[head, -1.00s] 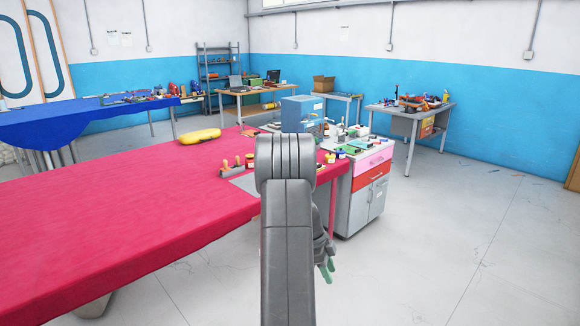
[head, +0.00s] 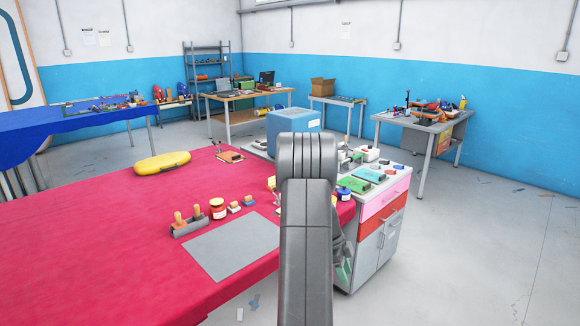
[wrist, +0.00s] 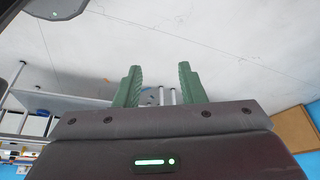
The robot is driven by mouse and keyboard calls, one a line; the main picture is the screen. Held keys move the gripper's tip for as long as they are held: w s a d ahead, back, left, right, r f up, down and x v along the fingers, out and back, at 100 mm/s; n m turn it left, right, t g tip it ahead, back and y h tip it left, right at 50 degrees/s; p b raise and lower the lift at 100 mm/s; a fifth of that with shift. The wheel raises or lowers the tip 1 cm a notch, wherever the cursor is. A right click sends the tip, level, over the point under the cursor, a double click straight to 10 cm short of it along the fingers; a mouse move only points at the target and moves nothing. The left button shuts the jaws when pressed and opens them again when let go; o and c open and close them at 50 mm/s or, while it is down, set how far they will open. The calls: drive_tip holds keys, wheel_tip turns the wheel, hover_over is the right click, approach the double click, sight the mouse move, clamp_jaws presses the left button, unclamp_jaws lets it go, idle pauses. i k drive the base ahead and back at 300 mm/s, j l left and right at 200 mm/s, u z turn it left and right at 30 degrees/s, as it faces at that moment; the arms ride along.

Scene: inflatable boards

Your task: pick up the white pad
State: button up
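I cannot single out the white pad with certainty. A small white item (head: 369,153) lies at the back of the cabinet top, among green and dark pads, and may be it. My gripper (wrist: 160,67) shows in the wrist view with its two green fingers apart and nothing between them. In the head view my arm hangs in front of the cabinet and hides part of its top. The gripper is low there, mostly hidden behind the arm, well below the cabinet top.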

sight(234, 208)
drive_tip(key=i+l+u, duration=0.15)
drive_tip(key=i+u, duration=0.3)
drive_tip(key=i+l+u, duration=0.3)
drive_tip(key=i+u, duration=0.15)
drive_tip(key=i+l+u, duration=0.7)
drive_tip(key=l+u, duration=0.2)
drive_tip(key=i+l+u, duration=0.1)
drive_tip(key=l, duration=0.2)
drive_tip(key=i+l+u, duration=0.1)
drive_tip(key=l, duration=0.2)
drive_tip(key=l+u, duration=0.15)
drive_tip(key=l, duration=0.15)
drive_tip(key=i, duration=0.05)
